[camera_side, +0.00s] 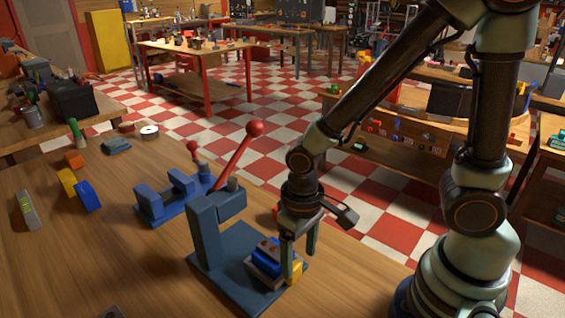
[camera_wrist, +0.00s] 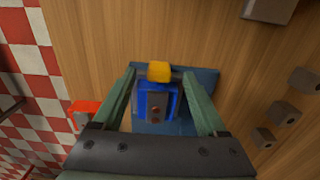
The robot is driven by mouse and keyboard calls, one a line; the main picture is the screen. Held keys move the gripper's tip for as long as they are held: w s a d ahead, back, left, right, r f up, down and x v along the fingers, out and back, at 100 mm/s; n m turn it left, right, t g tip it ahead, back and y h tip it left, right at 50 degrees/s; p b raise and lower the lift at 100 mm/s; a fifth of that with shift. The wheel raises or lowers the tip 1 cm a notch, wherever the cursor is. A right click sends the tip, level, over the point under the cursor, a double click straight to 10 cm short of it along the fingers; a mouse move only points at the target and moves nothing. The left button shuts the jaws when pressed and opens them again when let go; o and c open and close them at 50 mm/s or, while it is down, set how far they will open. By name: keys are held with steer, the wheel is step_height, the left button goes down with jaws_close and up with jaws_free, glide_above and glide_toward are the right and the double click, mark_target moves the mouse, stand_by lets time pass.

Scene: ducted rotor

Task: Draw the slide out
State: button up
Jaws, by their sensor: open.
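A blue block with two dark red dots on a grey part (camera_wrist: 157,100) sits on a dark blue base plate; it also shows in the side view (camera_side: 266,259). A yellow end piece (camera_wrist: 158,71) stands at its far end in the wrist view and shows at its right in the side view (camera_side: 296,272). I cannot tell for sure which of these is the slide. My gripper (camera_side: 299,266) points down over them. Its two green fingers are open in the wrist view (camera_wrist: 158,75), one each side of the yellow piece, with gaps. Part of the block is hidden behind a finger.
The base plate (camera_side: 225,283) carries a tall blue post (camera_side: 206,235) close to my gripper. A red-knobbed lever (camera_side: 255,128) rises behind it. Another blue fixture (camera_side: 172,199) stands farther back. A red part (camera_wrist: 84,108) lies left in the wrist view. The front-left wood is mostly clear.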

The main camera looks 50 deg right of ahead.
step_height(320, 180, up, 8)
stand_by(0.4)
steer(key=shift+f, duration=0.15)
steer(key=w+d+r+t, duration=0.3)
steer(key=d+r+t, duration=0.2)
steer(key=d+r, duration=0.5)
steer(key=shift+w+t, duration=0.15)
steer(key=shift+t, duration=0.15)
stand_by(0.4)
